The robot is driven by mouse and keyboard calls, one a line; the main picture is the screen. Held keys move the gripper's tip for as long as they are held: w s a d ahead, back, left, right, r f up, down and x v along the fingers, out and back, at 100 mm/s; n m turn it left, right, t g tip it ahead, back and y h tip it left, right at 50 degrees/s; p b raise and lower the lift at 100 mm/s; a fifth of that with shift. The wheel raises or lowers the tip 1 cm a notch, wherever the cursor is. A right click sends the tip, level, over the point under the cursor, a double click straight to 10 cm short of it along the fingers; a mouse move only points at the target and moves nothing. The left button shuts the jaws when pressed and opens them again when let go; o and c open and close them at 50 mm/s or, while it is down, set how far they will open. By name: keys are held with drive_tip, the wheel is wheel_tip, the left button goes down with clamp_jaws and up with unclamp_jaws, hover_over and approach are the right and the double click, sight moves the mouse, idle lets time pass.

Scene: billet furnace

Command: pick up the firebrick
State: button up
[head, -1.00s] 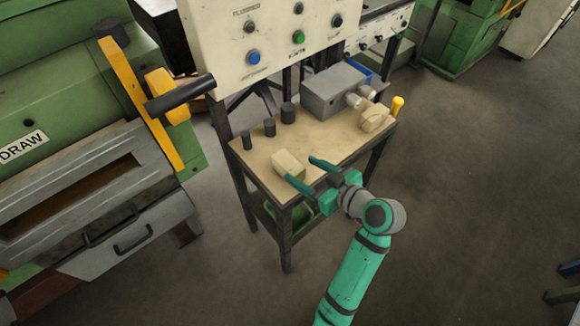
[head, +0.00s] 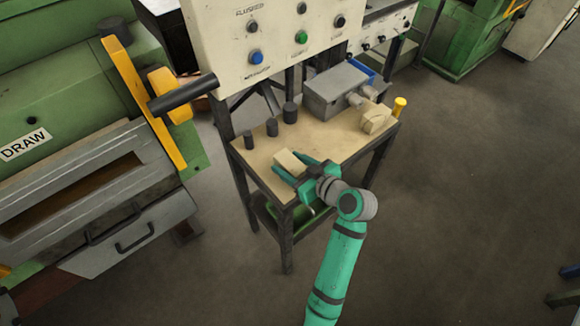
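The firebrick (head: 288,160) is a pale cream block lying on the wooden top of the small table (head: 318,148), near its front left corner. My gripper (head: 289,164) is at the brick, with its two teal fingers spread and pointing to the upper left. One finger lies along the brick's left front side and the other along its right side. The brick's near end sits between the fingers. I cannot tell whether either finger touches it. The brick's lower near part is partly hidden by the fingers.
Several dark cylinders (head: 272,127) stand behind the brick. A grey box (head: 336,90), a pale rounded object (head: 377,118) and a yellow-topped item (head: 400,106) sit at the table's right. A control panel (head: 275,35) rises behind.

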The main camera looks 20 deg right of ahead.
drive_tip(key=c, duration=1)
drive_tip(key=shift+r, duration=0.15)
